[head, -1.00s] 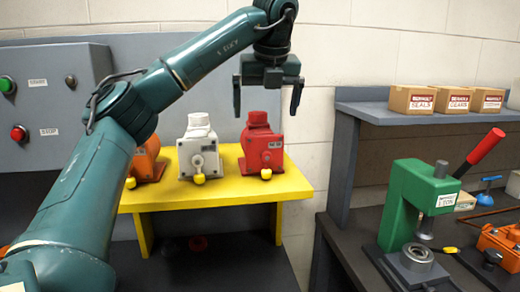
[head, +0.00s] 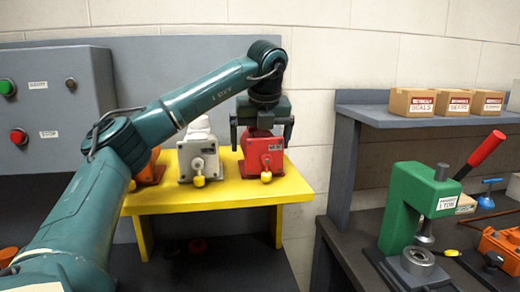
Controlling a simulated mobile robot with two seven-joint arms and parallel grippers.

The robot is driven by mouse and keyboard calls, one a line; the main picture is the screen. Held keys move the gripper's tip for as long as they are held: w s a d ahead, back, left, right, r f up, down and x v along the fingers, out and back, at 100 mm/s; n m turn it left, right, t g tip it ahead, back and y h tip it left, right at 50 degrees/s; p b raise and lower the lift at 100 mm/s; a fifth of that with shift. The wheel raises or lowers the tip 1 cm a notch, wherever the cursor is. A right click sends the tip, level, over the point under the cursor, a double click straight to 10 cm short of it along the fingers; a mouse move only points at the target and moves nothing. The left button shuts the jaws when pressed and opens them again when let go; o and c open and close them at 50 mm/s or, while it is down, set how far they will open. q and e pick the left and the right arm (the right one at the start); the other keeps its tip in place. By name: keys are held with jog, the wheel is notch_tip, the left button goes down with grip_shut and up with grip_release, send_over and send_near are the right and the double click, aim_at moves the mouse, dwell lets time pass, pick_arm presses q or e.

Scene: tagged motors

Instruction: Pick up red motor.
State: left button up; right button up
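The red motor (head: 262,153) stands upright at the right end of the yellow shelf (head: 225,200), with a yellow cap low on its front. My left gripper (head: 261,143) points down over it. Its two fingers are apart, one on each side of the motor's upper part, which the gripper hides. I cannot tell whether the fingers touch the motor. My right gripper is not in view.
A white motor (head: 197,157) stands left of the red one, and an orange motor (head: 150,170) is partly hidden by my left arm. A green press (head: 418,205) and a shelf with cardboard boxes (head: 412,102) are at the right. A control box (head: 50,105) is at the left.

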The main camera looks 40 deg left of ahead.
pick_arm(q)
jog(key=c, duration=2)
jog(key=shift+w+r, duration=0.1)
jog(key=shift+r, duration=0.15)
